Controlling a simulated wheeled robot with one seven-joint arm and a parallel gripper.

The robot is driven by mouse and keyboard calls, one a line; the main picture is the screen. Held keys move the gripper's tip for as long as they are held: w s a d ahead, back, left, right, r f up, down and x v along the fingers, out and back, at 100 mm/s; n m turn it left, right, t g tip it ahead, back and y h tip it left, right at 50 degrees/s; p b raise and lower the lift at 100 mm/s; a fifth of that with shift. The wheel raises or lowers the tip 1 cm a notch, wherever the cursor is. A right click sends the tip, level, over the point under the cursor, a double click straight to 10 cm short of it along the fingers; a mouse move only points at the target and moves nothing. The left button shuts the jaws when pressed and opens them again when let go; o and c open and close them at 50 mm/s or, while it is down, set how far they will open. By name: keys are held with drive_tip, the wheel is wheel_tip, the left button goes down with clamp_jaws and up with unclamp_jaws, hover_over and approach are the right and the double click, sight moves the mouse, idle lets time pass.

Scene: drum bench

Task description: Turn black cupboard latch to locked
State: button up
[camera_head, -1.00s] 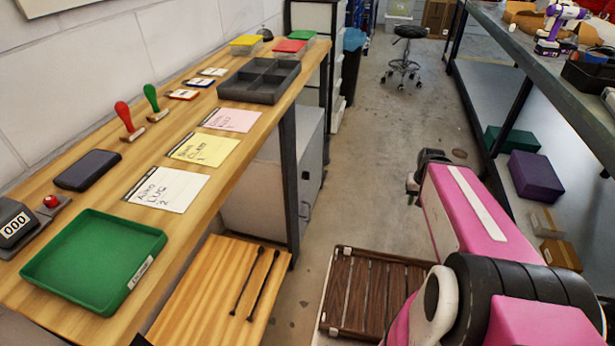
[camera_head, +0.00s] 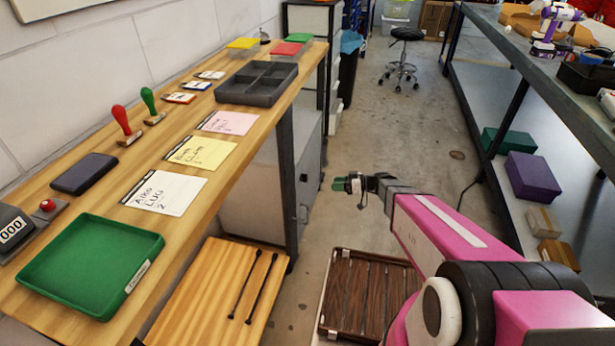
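The grey cupboard (camera_head: 308,160) stands under the far end of the wooden bench, its front facing the aisle.
A dark bench leg (camera_head: 288,185) stands beside the cupboard. A slatted brown crate (camera_head: 358,295) and a wooden board (camera_head: 212,290) lie low in front. The bench top (camera_head: 60,195) carries a green tray (camera_head: 92,262) and cards. A shelf rack (camera_head: 590,115) borders the right.

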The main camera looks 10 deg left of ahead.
sight(304, 178)
drive_tip(key=w+a+n+t+y, duration=0.1)
drive_tip(key=w+a+n+y, duration=0.1)
drive_tip(key=a, duration=1.1)
drive_tip(key=shift+w+a+f, duration=0.2)
drive_tip(key=shift+w+f, duration=0.1)
drive_tip(key=shift+w, duration=0.2)
drive_tip(key=shift+c, duration=0.3)
clamp_jaws()
